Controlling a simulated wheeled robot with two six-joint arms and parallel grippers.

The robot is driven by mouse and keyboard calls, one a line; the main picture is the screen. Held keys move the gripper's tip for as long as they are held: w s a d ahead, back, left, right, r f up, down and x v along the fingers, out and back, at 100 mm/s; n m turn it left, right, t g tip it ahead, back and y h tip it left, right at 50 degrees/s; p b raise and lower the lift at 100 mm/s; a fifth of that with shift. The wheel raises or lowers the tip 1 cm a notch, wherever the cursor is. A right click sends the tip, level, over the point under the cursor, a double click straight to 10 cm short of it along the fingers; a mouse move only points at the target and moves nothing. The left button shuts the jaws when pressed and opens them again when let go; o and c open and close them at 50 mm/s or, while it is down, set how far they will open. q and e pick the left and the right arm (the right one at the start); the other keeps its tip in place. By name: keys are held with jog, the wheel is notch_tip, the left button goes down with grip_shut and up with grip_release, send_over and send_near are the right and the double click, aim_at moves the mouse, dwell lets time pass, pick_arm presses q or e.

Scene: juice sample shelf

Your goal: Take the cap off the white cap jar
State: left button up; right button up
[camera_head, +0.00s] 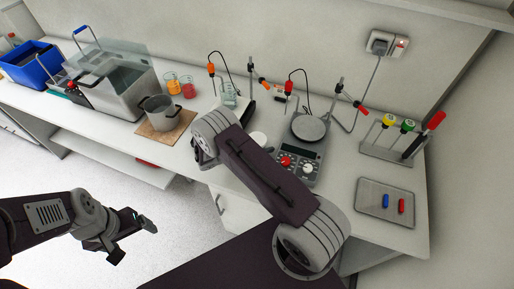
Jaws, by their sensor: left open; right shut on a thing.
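My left gripper (134,240) is open and empty. It hangs over the floor in front of the bench, at the lower left. My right arm (262,180) reaches up and left across the middle of the bench. Its gripper is hidden behind its own wrist, so what it holds does not show. A small white round thing (258,138) peeks out just right of the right forearm, on the bench. It may be the white cap or jar, but too little shows to tell.
A hotplate (296,152) with red and white knobs stands right of my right arm. A brown board (164,130) carries a metal pot (160,112). Orange and red beakers (188,87) stand behind. A grey tray (386,202) and a tube rack (398,151) are at the right.

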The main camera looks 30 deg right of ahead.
aim_at(256, 139)
notch_tip(256, 139, up, 3)
jog(key=shift+w+r+b, duration=0.1)
jog(key=shift+r+b, duration=0.1)
jog(key=shift+b, duration=0.3)
jog(key=s+d+r, duration=0.1)
jog(key=s+r, duration=0.1)
jog(key=s, duration=0.1)
jog(key=s+d+r+b, duration=0.1)
jog(key=s+d+r, duration=0.1)
jog(key=s+r, duration=0.1)
jog(key=s+d+r, duration=0.2)
jog(key=s, duration=0.2)
jog(key=shift+s+r, duration=0.3)
jog(key=shift+s, duration=0.1)
jog(key=o, duration=0.5)
grip_shut()
